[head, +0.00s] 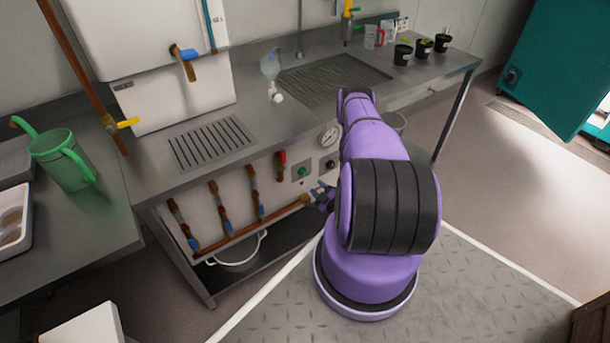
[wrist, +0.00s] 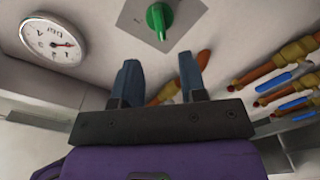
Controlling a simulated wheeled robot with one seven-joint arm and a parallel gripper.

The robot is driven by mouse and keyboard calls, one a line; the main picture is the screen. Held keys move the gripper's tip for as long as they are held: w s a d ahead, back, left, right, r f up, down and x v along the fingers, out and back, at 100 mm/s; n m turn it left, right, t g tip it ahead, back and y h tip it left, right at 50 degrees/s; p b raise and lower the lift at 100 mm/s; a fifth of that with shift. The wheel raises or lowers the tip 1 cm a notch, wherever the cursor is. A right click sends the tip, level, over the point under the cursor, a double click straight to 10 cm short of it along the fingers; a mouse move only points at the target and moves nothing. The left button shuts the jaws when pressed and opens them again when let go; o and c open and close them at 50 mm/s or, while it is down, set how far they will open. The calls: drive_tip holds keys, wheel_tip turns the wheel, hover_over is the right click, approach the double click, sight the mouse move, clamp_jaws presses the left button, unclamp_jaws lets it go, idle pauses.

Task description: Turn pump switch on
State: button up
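The pump switch is a green knob on a square metal plate on the front panel under the counter. In the head view the green switch (head: 303,172) sits just above and left of my gripper (head: 321,194). In the wrist view the green switch (wrist: 159,18) is near the top, beyond my fingertips. My gripper (wrist: 158,78) has its two dark fingers apart with nothing between them. The fingers are apart from the switch. My purple arm hides part of the panel in the head view.
A round gauge (wrist: 53,41) is beside the switch, and it also shows in the head view (head: 329,135). Copper pipes with valves (wrist: 290,70) run close to my gripper. A black knob (head: 330,164) is right of the switch. A white pot (head: 238,255) stands on the lower shelf.

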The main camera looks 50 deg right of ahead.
sight(306, 175)
drive_tip(key=x, duration=0.8)
drive_tip(key=shift+w, duration=0.25)
clamp_jaws()
